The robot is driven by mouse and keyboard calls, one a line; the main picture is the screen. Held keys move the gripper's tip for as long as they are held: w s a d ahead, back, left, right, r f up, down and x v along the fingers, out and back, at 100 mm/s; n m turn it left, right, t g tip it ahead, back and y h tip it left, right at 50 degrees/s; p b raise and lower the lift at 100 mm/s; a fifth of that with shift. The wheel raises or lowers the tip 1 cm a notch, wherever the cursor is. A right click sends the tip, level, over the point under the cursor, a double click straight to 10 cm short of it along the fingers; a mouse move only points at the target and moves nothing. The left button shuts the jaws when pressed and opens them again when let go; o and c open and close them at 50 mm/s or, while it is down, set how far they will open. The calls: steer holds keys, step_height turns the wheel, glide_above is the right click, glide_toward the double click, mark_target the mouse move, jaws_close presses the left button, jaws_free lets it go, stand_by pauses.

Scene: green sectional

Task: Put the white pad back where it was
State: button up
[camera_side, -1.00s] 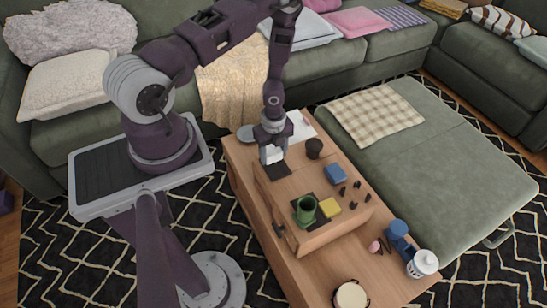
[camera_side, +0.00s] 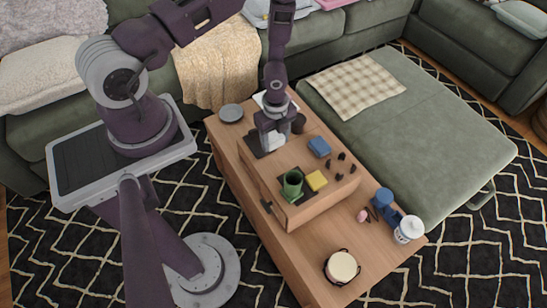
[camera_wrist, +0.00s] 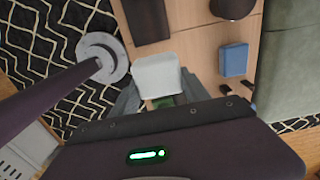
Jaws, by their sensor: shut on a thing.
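My gripper (camera_side: 270,138) is shut on the white pad (camera_wrist: 157,75), whose pale face shows between the two fingers in the wrist view (camera_wrist: 158,95). In the side view the gripper is low over the wooden box's top (camera_side: 288,160), beside a dark square (camera_side: 256,150). The same dark square shows beyond the pad in the wrist view (camera_wrist: 146,18). The fingers hide part of the pad in the side view. I cannot tell whether the pad touches the box top.
A grey plate (camera_side: 231,113) lies behind. A drum-like object (camera_side: 341,267) is on the table.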

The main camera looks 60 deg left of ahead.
mark_target(281, 168)
steer(key=d+f, duration=0.1)
steer(key=f, duration=0.2)
steer(key=d+f, duration=0.1)
steer(key=f, duration=0.5)
steer(key=shift+w+d+f, duration=0.25)
steer(key=shift+d+f, duration=0.1)
steer(key=shift+d, duration=0.05)
steer(key=o, duration=1.3)
steer(key=shift+f, duration=0.1)
